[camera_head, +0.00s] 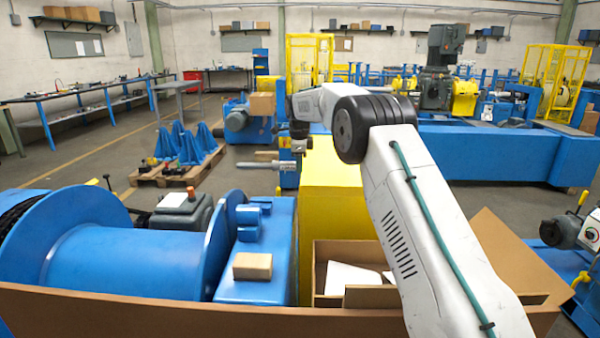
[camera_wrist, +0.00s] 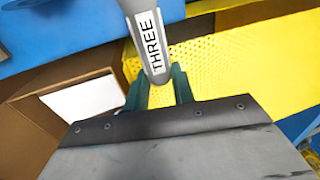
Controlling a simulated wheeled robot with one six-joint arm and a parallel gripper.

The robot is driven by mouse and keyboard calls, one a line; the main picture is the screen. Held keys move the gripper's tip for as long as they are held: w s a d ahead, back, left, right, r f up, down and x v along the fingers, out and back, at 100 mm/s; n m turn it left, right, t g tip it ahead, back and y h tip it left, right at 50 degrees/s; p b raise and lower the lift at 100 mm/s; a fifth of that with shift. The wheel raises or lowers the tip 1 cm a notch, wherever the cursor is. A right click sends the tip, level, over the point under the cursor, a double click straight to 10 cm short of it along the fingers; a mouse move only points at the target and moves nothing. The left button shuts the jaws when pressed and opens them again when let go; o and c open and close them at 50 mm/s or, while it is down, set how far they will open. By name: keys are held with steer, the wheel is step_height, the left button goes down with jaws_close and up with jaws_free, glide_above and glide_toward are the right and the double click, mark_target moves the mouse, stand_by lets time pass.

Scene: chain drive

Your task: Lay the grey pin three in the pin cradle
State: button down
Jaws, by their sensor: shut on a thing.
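The grey pin three (camera_wrist: 141,14), with a white label reading THREE, is between the green fingertips of my gripper (camera_wrist: 158,88) in the wrist view. In the head view the pin (camera_head: 262,165) is held roughly level, pointing left, with my gripper (camera_head: 299,150) at its right end. The pin is in the air, apart from the surfaces below it. Blue bracket-like pieces (camera_head: 250,222) on top of the blue housing (camera_head: 262,287) look like the pin cradle, below and left of the pin. The fingers are small and partly hidden in the head view.
A tan block (camera_head: 252,266) lies on the blue housing in front of the brackets. A large blue drum (camera_head: 130,262) is at the left. A yellow cover (camera_head: 335,195) and an open cardboard box (camera_head: 320,256) with white contents stand right of the housing.

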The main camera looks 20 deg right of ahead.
step_height(320, 180, down, 14)
steer(key=shift+f, duration=0.15)
stand_by(0.8)
steer(key=shift+f, duration=0.15)
stand_by(0.5)
steer(key=c, duration=1.1)
jaws_free()
steer(key=shift+f, duration=0.1)
